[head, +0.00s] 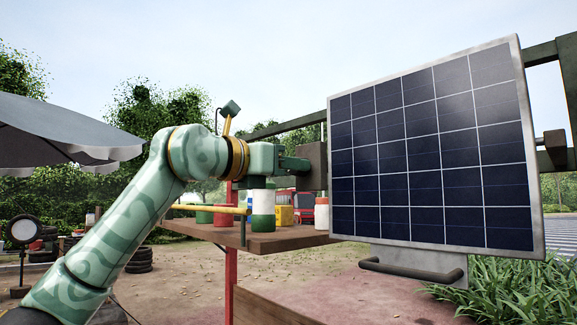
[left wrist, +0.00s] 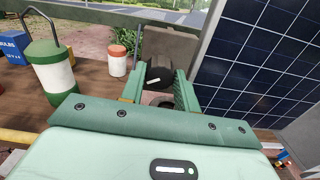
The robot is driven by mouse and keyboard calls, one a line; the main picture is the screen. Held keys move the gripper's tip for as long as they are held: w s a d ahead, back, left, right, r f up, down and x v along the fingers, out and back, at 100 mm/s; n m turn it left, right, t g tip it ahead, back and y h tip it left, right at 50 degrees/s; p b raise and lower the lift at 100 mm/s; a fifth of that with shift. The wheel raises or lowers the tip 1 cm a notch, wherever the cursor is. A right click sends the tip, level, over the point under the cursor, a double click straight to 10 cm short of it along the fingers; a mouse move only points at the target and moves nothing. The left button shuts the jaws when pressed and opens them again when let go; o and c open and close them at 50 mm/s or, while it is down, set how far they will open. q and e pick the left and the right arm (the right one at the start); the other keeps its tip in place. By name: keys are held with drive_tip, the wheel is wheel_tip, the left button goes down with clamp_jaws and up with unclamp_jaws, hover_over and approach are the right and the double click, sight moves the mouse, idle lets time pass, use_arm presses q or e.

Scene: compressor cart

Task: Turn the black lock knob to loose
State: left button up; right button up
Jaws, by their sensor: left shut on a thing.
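The black lock knob (left wrist: 160,73) shows in the left wrist view, with a short white mark on it lying nearly sideways, slightly tilted. It sits in front of a brown-grey block (left wrist: 182,52), which also shows in the head view (head: 314,165) at the solar panel's left edge. My left gripper (head: 298,165) reaches this block from the left. In the left wrist view its green fingers (left wrist: 160,82) stand on either side of the knob, shut on it. The knob is hidden in the head view. My right gripper is not in view.
The solar panel (head: 430,150) stands close to the right of my left gripper, with a dark handle (head: 412,271) below. A wooden shelf (head: 255,240) under my gripper carries a green-and-white canister (head: 263,208) and a red-and-white jar (head: 321,214). A grey umbrella (head: 60,130) is far left.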

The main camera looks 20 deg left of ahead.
use_arm(q)
drive_tip(key=shift+f, duration=0.2)
drive_tip(key=o, duration=1)
drive_tip(key=shift+r, duration=0.1)
drive_tip(key=b+v, duration=0.3)
drive_tip(key=v, duration=1.3)
